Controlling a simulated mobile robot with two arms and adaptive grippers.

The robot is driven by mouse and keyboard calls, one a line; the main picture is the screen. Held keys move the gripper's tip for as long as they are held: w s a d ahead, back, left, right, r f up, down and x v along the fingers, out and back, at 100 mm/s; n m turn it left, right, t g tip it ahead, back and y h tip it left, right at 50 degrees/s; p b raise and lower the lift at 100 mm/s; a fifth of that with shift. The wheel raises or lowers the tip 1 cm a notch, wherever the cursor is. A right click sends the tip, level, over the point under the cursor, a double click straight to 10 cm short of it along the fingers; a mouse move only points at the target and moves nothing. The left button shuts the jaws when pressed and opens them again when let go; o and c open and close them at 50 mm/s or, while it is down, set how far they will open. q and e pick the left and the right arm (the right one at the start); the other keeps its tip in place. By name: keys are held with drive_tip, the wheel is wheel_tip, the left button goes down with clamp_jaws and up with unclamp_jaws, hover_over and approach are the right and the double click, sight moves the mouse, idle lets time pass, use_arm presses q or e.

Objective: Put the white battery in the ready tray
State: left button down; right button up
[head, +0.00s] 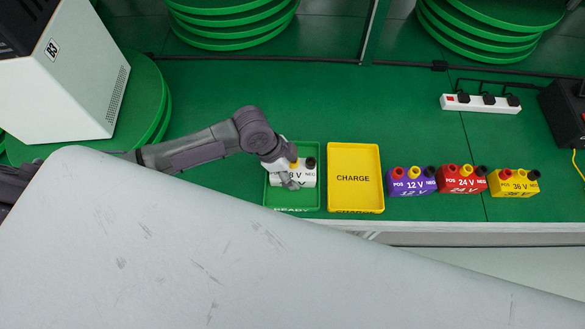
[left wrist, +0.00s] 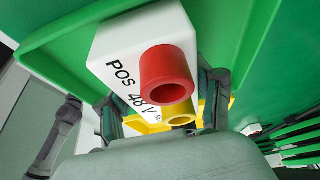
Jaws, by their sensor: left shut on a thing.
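The white battery (head: 304,176), marked 48 V, is upright within the outline of the green ready tray (head: 268,199). Its red terminal faces the camera in the left wrist view (left wrist: 122,52), with a yellow terminal behind it. My left gripper (head: 291,179) is shut on the white battery, with a finger on either side of it. I cannot tell whether the battery touches the tray floor. The tray's front label is partly cut off by a pale surface in the foreground. My right gripper is not in view.
A yellow charge tray (head: 353,194) lies empty just right of the ready tray. Purple (head: 411,183), red (head: 461,181) and yellow (head: 514,185) batteries stand in a row further right. A power strip (head: 481,104) lies behind them. A white box (head: 70,85) stands at the left.

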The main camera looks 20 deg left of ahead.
use_arm(q)
drive_tip(key=shift+c, duration=0.9)
unclamp_jaws()
drive_tip(key=shift+r, duration=0.1)
drive_tip(key=v, duration=1.2)
drive_tip(key=shift+a, duration=0.1)
